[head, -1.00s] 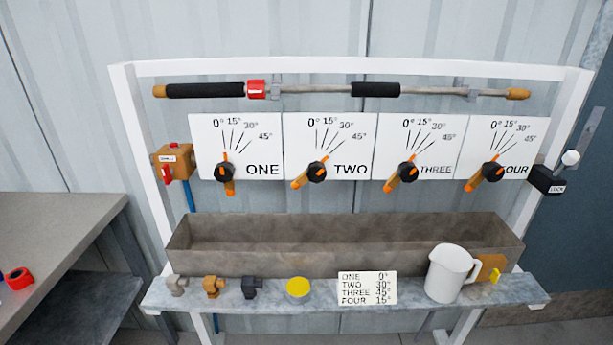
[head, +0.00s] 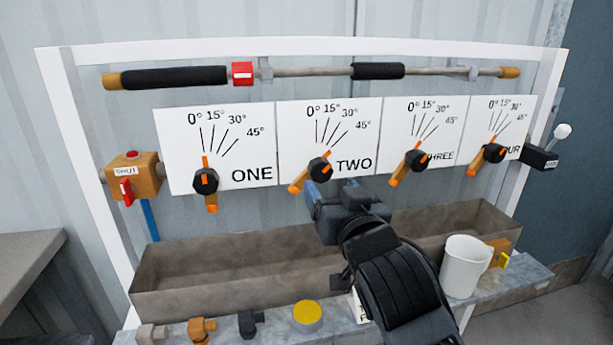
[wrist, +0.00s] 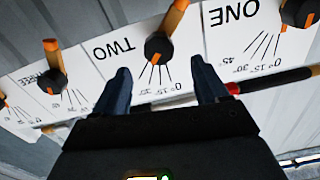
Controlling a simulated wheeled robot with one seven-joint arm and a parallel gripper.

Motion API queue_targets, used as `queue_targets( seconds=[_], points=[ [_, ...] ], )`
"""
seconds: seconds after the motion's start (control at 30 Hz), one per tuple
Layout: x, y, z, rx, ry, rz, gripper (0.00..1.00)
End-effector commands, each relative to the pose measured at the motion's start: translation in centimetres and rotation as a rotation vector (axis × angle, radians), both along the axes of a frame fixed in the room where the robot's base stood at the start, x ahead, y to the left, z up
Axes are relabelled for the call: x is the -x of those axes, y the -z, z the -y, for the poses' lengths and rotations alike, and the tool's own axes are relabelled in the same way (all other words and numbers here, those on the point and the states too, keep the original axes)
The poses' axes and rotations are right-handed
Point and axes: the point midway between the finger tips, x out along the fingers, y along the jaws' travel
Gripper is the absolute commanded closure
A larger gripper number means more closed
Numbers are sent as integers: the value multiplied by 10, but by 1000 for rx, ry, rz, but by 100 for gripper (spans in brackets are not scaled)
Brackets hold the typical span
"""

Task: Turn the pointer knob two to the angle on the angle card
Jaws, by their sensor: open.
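Pointer knob two (head: 320,170) is black with an orange pointer, mounted on the white plate marked TWO (head: 354,164). Its narrow end points up and right, toward the higher-angle marks; the exact reading is unclear. Its wide orange tail points down and left. My gripper (head: 328,190) is just below and in front of the knob, open and empty. In the wrist view, the knob (wrist: 158,47) shows beyond and between the two spread fingers, apart from them. The angle card (head: 358,308) on the front shelf is almost wholly hidden by my arm.
Knob one (head: 205,181) is to the left; knobs three (head: 415,160) and four (head: 493,153) are to the right. A lance (head: 300,73) lies above the plates. A trough (head: 220,273) runs below. A white jug (head: 466,268) stands at the right.

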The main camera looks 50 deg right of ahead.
Motion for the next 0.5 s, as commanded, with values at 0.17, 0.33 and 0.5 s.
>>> queue_targets(
  seconds=[0.17,0.33,0.5],
  points=[
    [-8,-5,9,-1,16,8,27],
    [-27,-6,23,-1,16,7,27],
    [-49,-6,37,0,15,8,27]
  ],
)
